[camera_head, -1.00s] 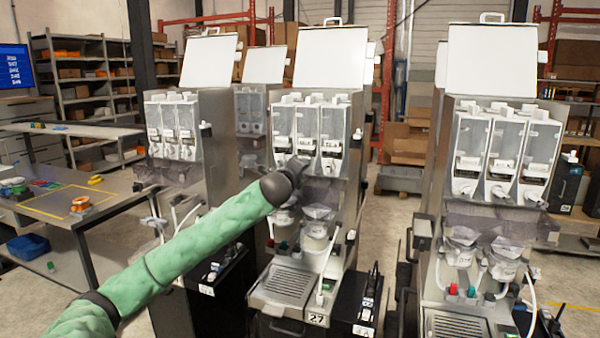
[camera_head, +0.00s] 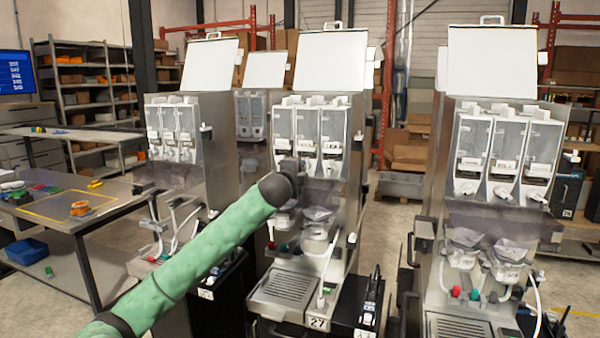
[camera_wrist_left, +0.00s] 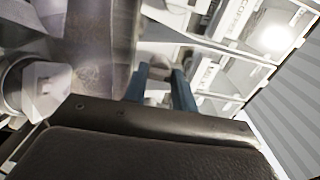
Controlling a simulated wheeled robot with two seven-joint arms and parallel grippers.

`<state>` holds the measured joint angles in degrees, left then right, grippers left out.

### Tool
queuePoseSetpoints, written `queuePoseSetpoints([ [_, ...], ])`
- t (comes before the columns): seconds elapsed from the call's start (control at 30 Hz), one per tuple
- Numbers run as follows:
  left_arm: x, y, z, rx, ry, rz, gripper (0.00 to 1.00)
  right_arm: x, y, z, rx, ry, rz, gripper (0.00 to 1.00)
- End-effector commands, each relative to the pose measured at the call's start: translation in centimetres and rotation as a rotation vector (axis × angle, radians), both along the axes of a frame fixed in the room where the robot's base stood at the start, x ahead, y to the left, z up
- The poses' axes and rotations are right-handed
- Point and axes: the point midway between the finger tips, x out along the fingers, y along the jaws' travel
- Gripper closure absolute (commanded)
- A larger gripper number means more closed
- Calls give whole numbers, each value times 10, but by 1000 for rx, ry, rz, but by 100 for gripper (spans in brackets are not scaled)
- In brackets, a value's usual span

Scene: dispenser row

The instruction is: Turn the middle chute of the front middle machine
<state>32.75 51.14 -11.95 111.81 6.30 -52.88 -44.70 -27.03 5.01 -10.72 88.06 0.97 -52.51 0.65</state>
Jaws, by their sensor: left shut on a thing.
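The front middle machine (camera_head: 353,150) is a steel dispenser marked 27. It has a row of clear hoppers with white chutes under a raised white lid. My left gripper (camera_head: 290,165) is at the chute row, and its dark wrist covers part of the left and middle chutes in the head view. In the left wrist view its two blue fingers (camera_wrist_left: 160,88) are shut on a pale chute (camera_wrist_left: 156,74). I take it for the middle chute, but its turn angle is hard to tell. My right gripper is not in view.
A clear funnel and white cup (camera_head: 317,238) sit below the chutes. A work table (camera_head: 100,215) stands at the far left.

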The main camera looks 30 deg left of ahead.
Motion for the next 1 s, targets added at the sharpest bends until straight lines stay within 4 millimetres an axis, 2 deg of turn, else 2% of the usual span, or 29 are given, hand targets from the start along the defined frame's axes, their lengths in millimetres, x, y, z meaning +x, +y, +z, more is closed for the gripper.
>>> queuePoseSetpoints([
  [0.3, 0, 0, -1, 0, 2, 0, 96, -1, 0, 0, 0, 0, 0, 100],
  [0.33, 0, 0, -1, 0, 2, 0, 69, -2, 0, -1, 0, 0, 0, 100],
  [0.43, 0, 0, -1, 0, 2, 0, 51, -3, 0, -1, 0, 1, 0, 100],
  [0.77, 0, 0, -1, 15, 7, 0, 51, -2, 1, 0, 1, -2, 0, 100],
  [1.0, 0, 1, 1, 195, 51, 2, 51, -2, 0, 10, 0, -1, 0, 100],
])
